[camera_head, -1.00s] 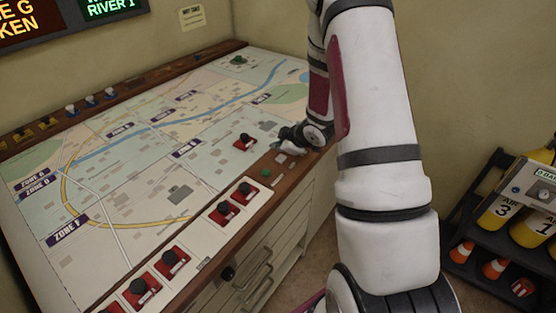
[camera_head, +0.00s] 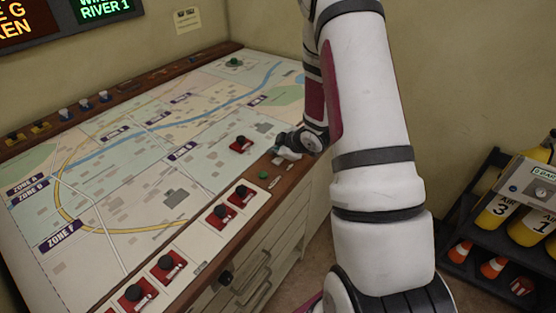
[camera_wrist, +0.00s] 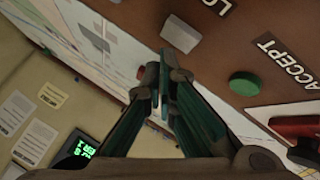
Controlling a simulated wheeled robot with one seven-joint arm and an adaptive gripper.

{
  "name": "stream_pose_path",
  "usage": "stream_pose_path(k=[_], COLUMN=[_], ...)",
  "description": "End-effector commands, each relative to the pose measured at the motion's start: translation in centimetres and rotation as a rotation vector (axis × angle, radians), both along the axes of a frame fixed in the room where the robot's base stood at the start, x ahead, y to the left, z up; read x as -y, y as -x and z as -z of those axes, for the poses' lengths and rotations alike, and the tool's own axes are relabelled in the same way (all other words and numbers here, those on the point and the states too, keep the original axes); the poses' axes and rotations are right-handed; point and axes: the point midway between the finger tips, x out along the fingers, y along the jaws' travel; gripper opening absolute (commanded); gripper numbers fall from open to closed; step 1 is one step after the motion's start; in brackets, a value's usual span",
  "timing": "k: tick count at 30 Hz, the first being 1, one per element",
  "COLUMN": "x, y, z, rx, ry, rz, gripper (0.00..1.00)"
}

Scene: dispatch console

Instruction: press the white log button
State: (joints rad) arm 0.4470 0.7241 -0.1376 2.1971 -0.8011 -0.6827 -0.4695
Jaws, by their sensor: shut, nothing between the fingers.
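The white log button (camera_wrist: 181,33) is a pale rounded block on the brown console edge in the wrist view, beside a partly cut-off label reading "LO". It also shows as a small pale spot in the head view (camera_head: 277,161). My gripper (camera_wrist: 160,80) is shut and empty, with its fingertips pointing towards the console edge. In the wrist view the fingertips appear just below the white button, not over it. In the head view my gripper (camera_head: 284,153) is right beside the button, low over the edge. I cannot tell its exact height; no contact is visible.
A green button (camera_wrist: 245,84) beside the label "ACCEPT" sits close by, also seen in the head view (camera_head: 263,175). A red-based black knob (camera_head: 240,144) stands on the map near my gripper. More red switches (camera_head: 222,215) line the front edge. A rack (camera_head: 490,235) stands right.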

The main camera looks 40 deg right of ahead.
Motion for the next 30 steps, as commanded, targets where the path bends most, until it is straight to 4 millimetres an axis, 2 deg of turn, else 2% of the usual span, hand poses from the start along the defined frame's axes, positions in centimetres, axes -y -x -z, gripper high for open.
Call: stream_pose_path(k=[19,30], x=[0.00,-0.01], y=[0.00,-0.03], z=[0.02,0.83], rx=[0.000,0.001], ry=[0.000,0.000], rz=[0.000,-0.001], gripper=[0.00,0.00])
